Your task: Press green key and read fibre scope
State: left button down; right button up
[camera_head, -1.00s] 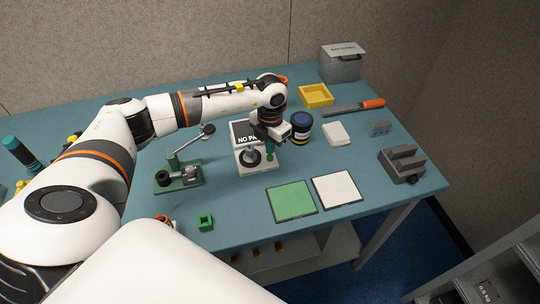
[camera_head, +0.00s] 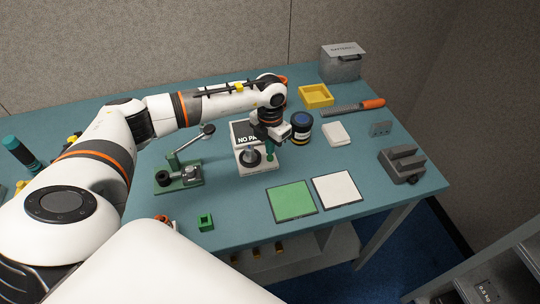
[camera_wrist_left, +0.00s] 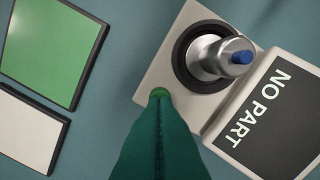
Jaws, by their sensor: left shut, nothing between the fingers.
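The fibre scope (camera_head: 243,168) is a pale box on the bench with a dark screen (camera_wrist_left: 270,108) that reads "NO PART". In the wrist view a metal post with a blue tip (camera_wrist_left: 236,54) stands in its dark ring. The green key (camera_wrist_left: 160,93) is at the box's corner, partly hidden behind my fingertips. My left gripper (camera_head: 270,157) is shut and empty, its dark green fingers pointing down at the key. The wrist view shows the fingertips (camera_wrist_left: 158,106) over the key's edge; I cannot tell whether they touch or press it. My right gripper is out of view.
A green mat (camera_head: 292,201) and a white mat (camera_head: 337,189) lie in front of the scope. A green lever fixture (camera_head: 180,180) stands left, a dark jar (camera_head: 301,128) right. A yellow tray (camera_head: 316,96) and grey vise (camera_head: 402,164) stand further right.

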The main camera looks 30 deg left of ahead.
pick_arm(q)
jog(key=shift+f, duration=0.15)
dwell(0.3)
jog(key=shift+f+b, duration=0.85)
jog(key=shift+f, duration=0.05)
jog(key=shift+r, duration=0.1)
jog(key=shift+r+p, duration=2)
jog(key=shift+r, duration=0.95)
